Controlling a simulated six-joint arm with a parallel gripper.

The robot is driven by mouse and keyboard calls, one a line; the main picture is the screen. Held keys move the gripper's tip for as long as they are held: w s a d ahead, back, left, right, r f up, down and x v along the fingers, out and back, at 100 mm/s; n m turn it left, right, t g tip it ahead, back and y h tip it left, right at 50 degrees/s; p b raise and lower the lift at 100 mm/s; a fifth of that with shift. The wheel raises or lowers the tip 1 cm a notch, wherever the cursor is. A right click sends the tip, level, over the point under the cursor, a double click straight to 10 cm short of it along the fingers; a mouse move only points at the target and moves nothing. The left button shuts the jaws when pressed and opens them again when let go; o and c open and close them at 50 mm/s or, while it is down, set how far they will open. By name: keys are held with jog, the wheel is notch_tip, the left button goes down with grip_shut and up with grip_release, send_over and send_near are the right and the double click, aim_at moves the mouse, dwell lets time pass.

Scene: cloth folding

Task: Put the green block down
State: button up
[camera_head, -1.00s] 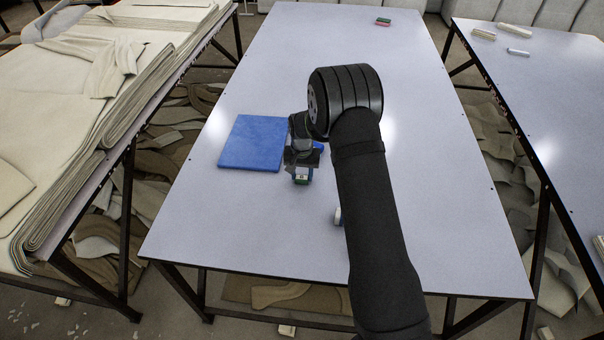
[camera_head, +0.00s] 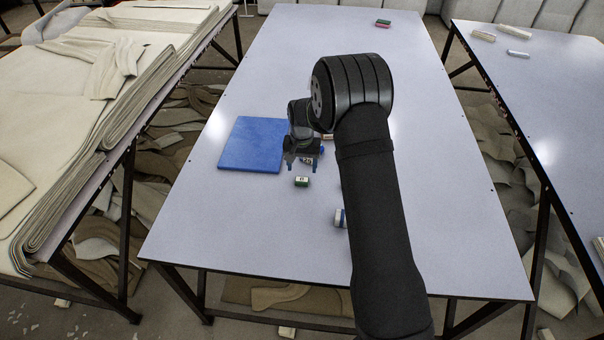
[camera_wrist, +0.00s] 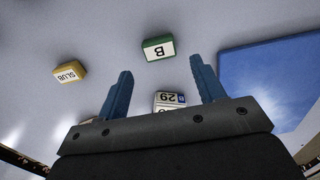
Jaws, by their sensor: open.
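The green block (camera_head: 302,181) lies on the light table, with a white label on its upper face. It also shows in the wrist view (camera_wrist: 158,50), with a "B" on the label, beyond the fingertips. My gripper (camera_head: 302,167) is open and just above and behind the block in the head view. Its two blue fingers are spread wide in the wrist view (camera_wrist: 161,68), with nothing held between them. The block appears clear of both fingers.
A white block marked "29" (camera_wrist: 168,99) is partly hidden behind the gripper body. A yellow block marked "SLUB" (camera_wrist: 69,71) lies at the wrist view's left. A white-and-blue object (camera_head: 340,218) is beside my arm.

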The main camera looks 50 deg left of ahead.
notch_tip(320, 180, up, 7)
dwell(0.3)
jog(key=shift+f, duration=0.1)
send_over(302, 178)
jog(key=shift+f, duration=4.1)
